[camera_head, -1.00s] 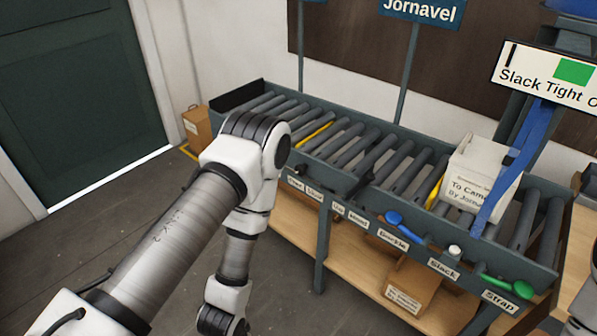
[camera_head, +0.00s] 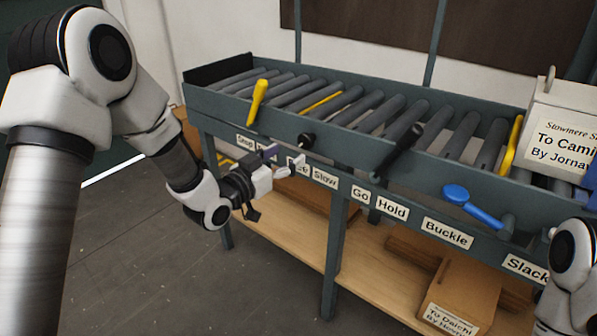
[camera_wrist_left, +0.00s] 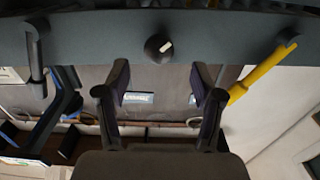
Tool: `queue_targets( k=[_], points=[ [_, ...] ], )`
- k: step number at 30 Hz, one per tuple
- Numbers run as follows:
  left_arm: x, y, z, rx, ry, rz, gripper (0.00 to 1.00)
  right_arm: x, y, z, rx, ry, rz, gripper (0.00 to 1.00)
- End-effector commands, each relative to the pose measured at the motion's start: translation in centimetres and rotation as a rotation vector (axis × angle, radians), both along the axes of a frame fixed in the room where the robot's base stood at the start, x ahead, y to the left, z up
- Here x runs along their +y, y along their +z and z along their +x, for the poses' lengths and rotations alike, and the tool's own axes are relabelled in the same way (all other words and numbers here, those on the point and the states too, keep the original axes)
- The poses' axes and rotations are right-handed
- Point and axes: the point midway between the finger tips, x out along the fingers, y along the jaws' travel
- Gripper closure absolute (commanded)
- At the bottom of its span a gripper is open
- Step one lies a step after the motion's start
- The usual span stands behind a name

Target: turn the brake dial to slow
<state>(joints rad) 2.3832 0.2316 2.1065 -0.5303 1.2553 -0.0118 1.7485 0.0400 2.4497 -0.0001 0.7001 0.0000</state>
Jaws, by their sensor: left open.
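The brake dial (camera_head: 307,140) is a small dark round knob on the front rail of the roller conveyor, above the "Slow" label (camera_head: 325,177) and another label partly covered by my gripper. In the left wrist view the dial (camera_wrist_left: 156,48) has a short white mark on its face, off-centre to the right. My left gripper (camera_head: 284,158) is open and empty, just in front of the rail and slightly below and left of the dial. In the left wrist view the dial lies beyond the gap between the open fingers (camera_wrist_left: 161,84), apart from them. My right gripper is not visible.
A yellow lever (camera_head: 258,102) stands left of the dial and a dark lever (camera_head: 402,150) right of it. A blue handle (camera_head: 470,205) sits further right. A white box (camera_head: 565,125) rests on the rollers. Part of my right arm shows at the lower right.

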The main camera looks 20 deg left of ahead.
Motion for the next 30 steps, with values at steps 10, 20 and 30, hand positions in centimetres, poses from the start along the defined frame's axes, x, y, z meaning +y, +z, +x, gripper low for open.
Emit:
queue_targets(
  k=[10, 20, 30],
  points=[
    [-1.7, 0.3, 4.5, -0.010, -0.001, 0.004, 0.33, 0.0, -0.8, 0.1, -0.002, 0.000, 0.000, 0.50],
    [-2.7, 0.3, 7.4, -0.005, 0.001, 0.000, 0.33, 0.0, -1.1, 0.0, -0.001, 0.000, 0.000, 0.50],
    [-2.7, 0.4, 7.4, -0.005, 0.001, 0.000, 0.93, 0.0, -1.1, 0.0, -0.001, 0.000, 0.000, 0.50]
  ],
)
